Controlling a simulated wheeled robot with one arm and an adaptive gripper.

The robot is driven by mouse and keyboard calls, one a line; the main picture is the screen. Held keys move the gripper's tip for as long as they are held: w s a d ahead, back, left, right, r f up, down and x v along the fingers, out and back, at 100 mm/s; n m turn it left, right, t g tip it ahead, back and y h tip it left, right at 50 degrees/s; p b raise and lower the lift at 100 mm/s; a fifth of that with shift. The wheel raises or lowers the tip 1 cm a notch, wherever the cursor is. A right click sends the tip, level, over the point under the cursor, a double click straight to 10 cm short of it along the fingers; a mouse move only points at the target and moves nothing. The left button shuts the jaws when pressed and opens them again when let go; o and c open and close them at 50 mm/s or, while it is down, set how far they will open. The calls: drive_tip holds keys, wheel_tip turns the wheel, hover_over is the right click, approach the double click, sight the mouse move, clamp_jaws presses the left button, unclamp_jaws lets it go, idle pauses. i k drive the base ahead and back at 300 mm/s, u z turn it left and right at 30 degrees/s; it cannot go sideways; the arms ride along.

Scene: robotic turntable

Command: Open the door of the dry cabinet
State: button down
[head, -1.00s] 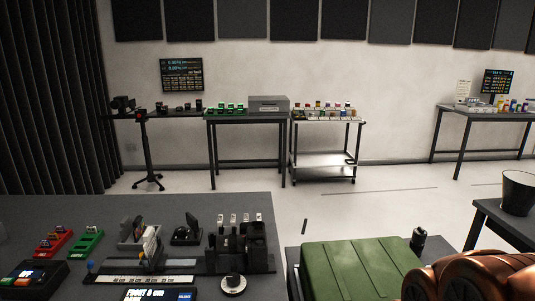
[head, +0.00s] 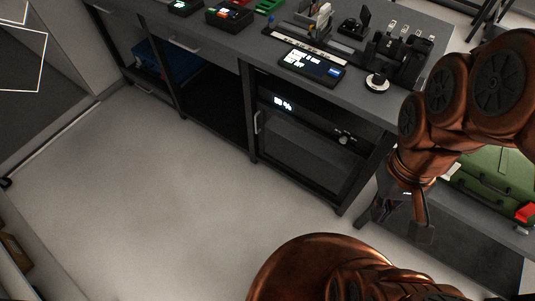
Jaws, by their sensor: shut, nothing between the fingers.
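The dry cabinet (head: 300,150) is built in under the workbench in the head view, with a dark glass door and a small lit readout near its top. Its door looks shut. A pale vertical handle (head: 256,122) is on the door's left edge, and a small round knob or lock shows at its upper right. My gripper (head: 390,208) hangs from my copper arm at the right, beyond the cabinet's right side and apart from the door. It is small and dark here, shut and empty.
The workbench top (head: 225,45) holds a tablet (head: 312,67), a white dial (head: 376,83) and several small devices. Open bays with a blue case (head: 170,60) are left of the cabinet. A green case (head: 495,175) sits on a low table at right. The floor (head: 170,190) in front is clear.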

sight(362, 159)
drive_tip(key=u, duration=0.25)
drive_tip(key=i, duration=0.4)
drive_tip(key=u, duration=2.3)
